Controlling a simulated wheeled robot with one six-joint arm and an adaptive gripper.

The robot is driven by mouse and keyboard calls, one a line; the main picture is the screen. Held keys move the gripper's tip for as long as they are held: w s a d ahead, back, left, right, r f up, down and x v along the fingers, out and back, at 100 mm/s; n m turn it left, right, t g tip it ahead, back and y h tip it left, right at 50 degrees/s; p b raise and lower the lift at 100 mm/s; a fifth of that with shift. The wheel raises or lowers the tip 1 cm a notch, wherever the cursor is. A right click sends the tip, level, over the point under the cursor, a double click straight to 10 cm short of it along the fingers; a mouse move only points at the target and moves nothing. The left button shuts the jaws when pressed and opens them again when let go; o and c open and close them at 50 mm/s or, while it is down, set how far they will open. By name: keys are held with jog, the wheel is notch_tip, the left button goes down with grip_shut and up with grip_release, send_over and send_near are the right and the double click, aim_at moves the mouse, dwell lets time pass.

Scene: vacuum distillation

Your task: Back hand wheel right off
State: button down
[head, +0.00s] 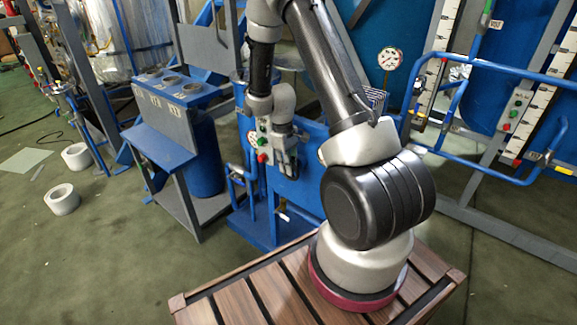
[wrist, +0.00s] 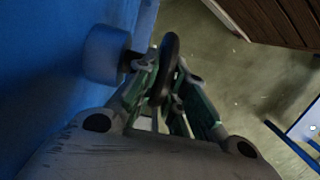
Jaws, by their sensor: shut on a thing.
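A dark hand wheel (wrist: 168,62) shows edge-on in the wrist view, between the green-lined fingers of my gripper (wrist: 164,88). The fingers are shut on its rim. A short dark stem joins the wheel to a pale grey round fitting (wrist: 104,53) on its left, beside a blue surface. In the head view my gripper (head: 287,166) points down at the front of the blue equipment, just right of a small box with red and green buttons (head: 262,146). I cannot make out the wheel in the head view.
A blue stand with round holes (head: 165,105) is to the left, with blue piping (head: 240,190) beside my gripper. A pressure gauge (head: 390,58) and blue rails (head: 480,72) are to the right. White rings (head: 62,199) lie on the open green floor at the left.

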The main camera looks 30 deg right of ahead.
jog(key=c, duration=1.5)
grip_release()
jog(key=r, duration=0.4)
jog(key=w+r, duration=0.1)
jog(key=r, duration=0.7)
jog(key=shift+w+a, duration=0.25)
jog(key=shift+s+f, duration=0.1)
